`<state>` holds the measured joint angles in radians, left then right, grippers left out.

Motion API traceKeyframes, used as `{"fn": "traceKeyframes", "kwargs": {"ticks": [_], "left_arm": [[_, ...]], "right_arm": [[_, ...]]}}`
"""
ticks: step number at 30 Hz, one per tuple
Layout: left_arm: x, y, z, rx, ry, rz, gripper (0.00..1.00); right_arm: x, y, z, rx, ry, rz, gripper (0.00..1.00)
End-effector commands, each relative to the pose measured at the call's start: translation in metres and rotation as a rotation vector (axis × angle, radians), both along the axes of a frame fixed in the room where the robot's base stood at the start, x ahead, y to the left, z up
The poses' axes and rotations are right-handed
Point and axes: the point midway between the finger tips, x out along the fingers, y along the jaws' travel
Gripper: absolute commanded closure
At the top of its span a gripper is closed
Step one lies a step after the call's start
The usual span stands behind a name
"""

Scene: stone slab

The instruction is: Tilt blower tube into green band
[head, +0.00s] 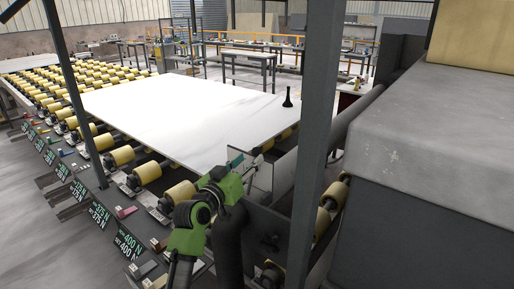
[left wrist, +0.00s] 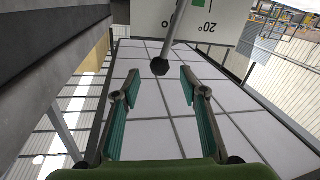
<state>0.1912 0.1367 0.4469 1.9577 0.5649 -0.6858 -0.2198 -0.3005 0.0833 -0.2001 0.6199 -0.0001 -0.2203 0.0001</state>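In the left wrist view, a thin grey rod (left wrist: 177,28) comes down from the top and ends in a dark round knob (left wrist: 160,67). I cannot tell whether this rod belongs to the blower tube. Behind it is a white scale plate (left wrist: 225,20) with an upside-down 20° mark and a green band (left wrist: 199,3), cut by the top edge. The rod crosses the plate to the left of the green. My left gripper (left wrist: 159,78) is open, with the knob between or just beyond its fingertips; no contact shows. In the head view my left gripper (head: 241,161) is small beside a pale plate (head: 262,175). My right gripper is not in view.
A large white slab (head: 180,115) lies on yellow rollers (head: 120,155). A black cone-shaped object (head: 288,98) stands near its right edge. A dark post (head: 318,120) and a grey machine housing (head: 430,120) close off the right side.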

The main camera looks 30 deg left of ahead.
Motion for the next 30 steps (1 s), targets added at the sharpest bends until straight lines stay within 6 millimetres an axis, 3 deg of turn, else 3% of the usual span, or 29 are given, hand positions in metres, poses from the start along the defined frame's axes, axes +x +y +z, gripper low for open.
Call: {"fn": "traceKeyframes", "kwargs": {"ticks": [3,10,24,25,29,30], "left_arm": [[0.021,0.003,0.004,-0.002,0.000,0.000,0.61],[0.050,0.006,0.002,-0.001,0.000,-0.001,0.61],[0.061,0.007,0.000,0.000,0.000,0.000,0.61],[0.061,0.007,0.000,0.000,0.000,0.000,0.63],[0.061,0.007,0.000,0.000,0.000,0.000,0.97],[0.061,0.007,0.000,0.000,0.000,0.000,1.00]], "right_arm": [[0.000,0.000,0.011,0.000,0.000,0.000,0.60],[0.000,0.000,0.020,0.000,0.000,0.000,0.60],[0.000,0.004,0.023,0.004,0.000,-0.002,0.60],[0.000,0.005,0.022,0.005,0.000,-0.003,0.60],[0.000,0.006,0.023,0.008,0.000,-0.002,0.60],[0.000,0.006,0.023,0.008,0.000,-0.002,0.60]]}}
